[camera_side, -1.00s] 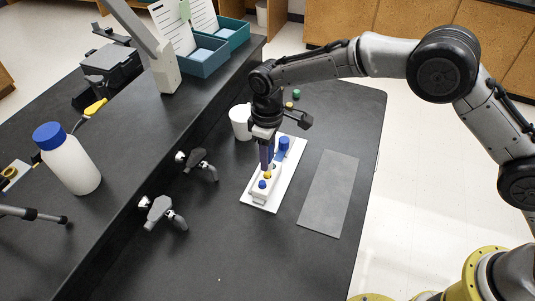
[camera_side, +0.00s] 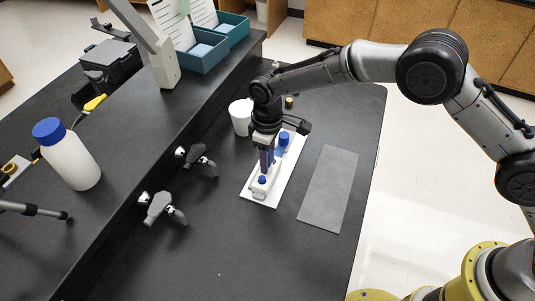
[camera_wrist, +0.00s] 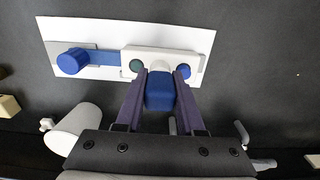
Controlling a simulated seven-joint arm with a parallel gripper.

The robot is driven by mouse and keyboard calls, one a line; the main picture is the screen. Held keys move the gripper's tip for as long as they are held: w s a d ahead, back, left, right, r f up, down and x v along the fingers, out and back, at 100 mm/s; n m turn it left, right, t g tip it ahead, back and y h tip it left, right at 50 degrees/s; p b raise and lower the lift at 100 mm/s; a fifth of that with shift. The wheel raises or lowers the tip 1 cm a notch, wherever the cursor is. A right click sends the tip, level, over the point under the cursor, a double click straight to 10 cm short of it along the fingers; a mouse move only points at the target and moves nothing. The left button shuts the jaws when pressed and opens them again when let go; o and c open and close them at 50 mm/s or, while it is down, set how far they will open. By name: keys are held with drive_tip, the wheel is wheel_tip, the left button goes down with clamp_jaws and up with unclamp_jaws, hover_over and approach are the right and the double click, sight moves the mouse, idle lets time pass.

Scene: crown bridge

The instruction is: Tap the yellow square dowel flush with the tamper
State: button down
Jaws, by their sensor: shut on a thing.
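My gripper (camera_wrist: 160,100) is shut on the tamper (camera_wrist: 160,92), which shows a blue body and a pale round end in the wrist view. In the side view my gripper (camera_side: 266,166) is low over the white block (camera_side: 258,194), just behind the blue dowel (camera_side: 262,180). The block also shows in the wrist view (camera_wrist: 201,62), with a green dowel (camera_wrist: 136,66) and the blue dowel (camera_wrist: 183,71) on either side of the tamper. The yellow square dowel is hidden in both current views. Contact between tamper and dowel cannot be told.
The white board (camera_side: 246,196) carries the block and a blue cylinder (camera_side: 283,138) with a blue bar. A white cup (camera_side: 240,117) stands left of my gripper. A grey plate (camera_side: 329,190) lies to the right. Two grey fixtures (camera_side: 160,205) (camera_side: 197,160) are on the left.

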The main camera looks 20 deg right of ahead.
drive_tip(key=shift+r, duration=0.1)
idle(0.3)
drive_tip(key=shift+r, duration=1)
drive_tip(key=shift+f, duration=0.1)
idle(1.2)
idle(0.4)
drive_tip(key=shift+r, duration=2.5)
